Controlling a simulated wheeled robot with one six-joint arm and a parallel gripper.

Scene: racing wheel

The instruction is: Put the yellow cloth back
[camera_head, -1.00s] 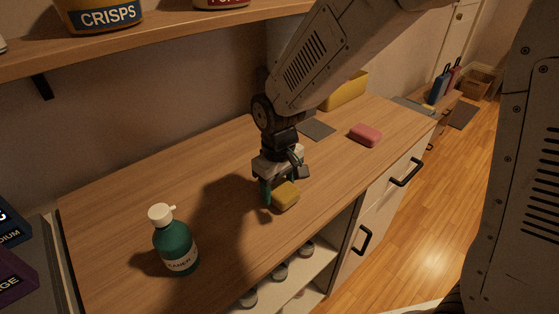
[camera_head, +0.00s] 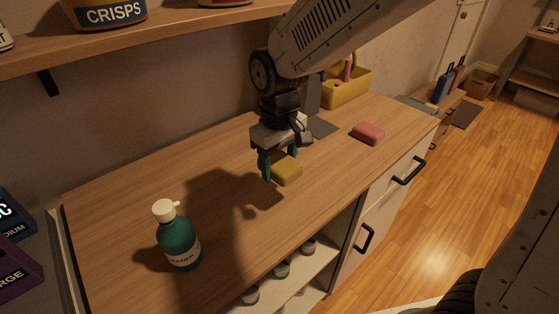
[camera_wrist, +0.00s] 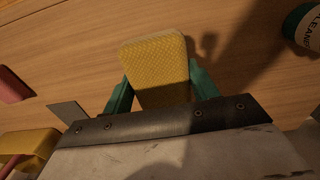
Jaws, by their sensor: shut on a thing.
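The yellow cloth (camera_head: 287,171) is a small folded block with a textured face. My gripper (camera_head: 280,168) is shut on it and holds it over the wooden counter, above its shadow. In the wrist view the cloth (camera_wrist: 156,66) sits between the two green fingers. A yellow caddy (camera_head: 346,86) with a pink item in it stands at the far end of the counter; its edge shows at the lower left of the wrist view (camera_wrist: 28,146). A grey mat (camera_head: 321,127) lies flat on the counter behind my gripper, partly hidden by it.
A pink sponge-like block (camera_head: 368,133) lies right of the mat. A green cleaner bottle (camera_head: 178,238) stands at the near left of the counter. A shelf (camera_head: 190,24) with a crisps tub (camera_head: 108,14) overhangs the back. Open counter (camera_head: 130,195) lies left.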

